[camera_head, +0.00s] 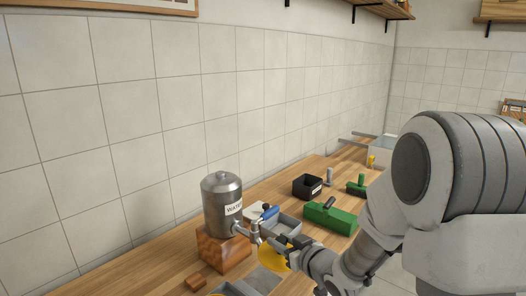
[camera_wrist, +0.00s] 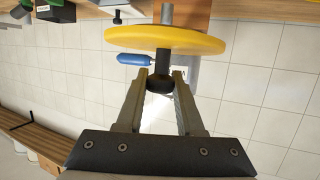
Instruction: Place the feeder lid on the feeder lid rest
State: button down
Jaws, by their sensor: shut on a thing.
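The feeder lid is a yellow disc with a dark knob; in the head view the lid (camera_head: 270,258) is tilted nearly on edge in front of the water urn's tap. In the wrist view the lid (camera_wrist: 165,40) shows edge-on across the top. My gripper (camera_wrist: 161,77) is shut on the lid's dark knob. In the head view my gripper (camera_head: 291,251) is partly blurred into the arm, right of the disc. I cannot tell which thing is the feeder lid rest; a flat grey patch (camera_head: 264,280) lies on the counter below the lid.
Grey trays (camera_head: 284,224) sit nearby. A green box (camera_head: 330,217) and a black bin (camera_head: 307,186) stand farther back.

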jog(key=s+d+f+m+t+h+p, duration=0.1)
jog(key=s+d+f+m+h+p, duration=0.1)
jog(key=d+f+m+h, duration=0.3)
jog(key=d+f+h, duration=0.2)
jog(key=d, duration=0.2)
jog(key=shift+d+f+m+t+p, duration=0.2)
jog(key=shift+f+m+t+p, duration=0.2)
